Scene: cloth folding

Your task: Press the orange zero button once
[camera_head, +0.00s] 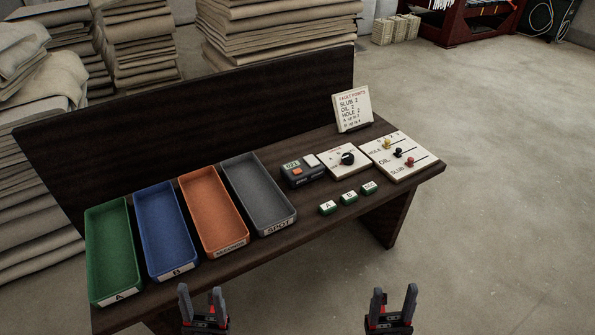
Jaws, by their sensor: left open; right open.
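A small dark counter box (302,171) with a greenish display stands on the dark bench, right of the grey tray. A small orange button (297,172) shows on its front face; its lettering is too small to read. A pale button sits on the box's top right. My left gripper (201,292) is open and empty at the bottom of the view, in front of the bench. My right gripper (390,292) is open and empty further right, also in front of the bench. Both are well apart from the counter box.
Green (110,250), blue (165,230), orange (212,210) and grey (258,192) trays fill the bench's left. A dark back panel rises behind.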

